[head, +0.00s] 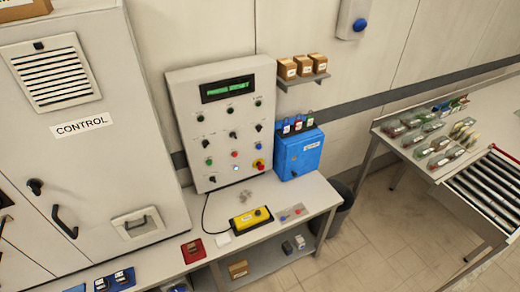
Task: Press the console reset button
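The console (186,100) is a grey upright panel at the back of a workbench, left of centre in the head view. Its dark display (228,88) shows green text too small to read surely. The labels are too small to read, so I cannot tell which is the reset button. Neither of my grippers is in view.
A yellow control box (241,222) lies on the bench (306,187) before the console. A blue box (298,155) stands right of it. A grey control cabinet (150,180) flanks the left. A roller conveyor (485,187) is at far right. Floor (375,235) between is open.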

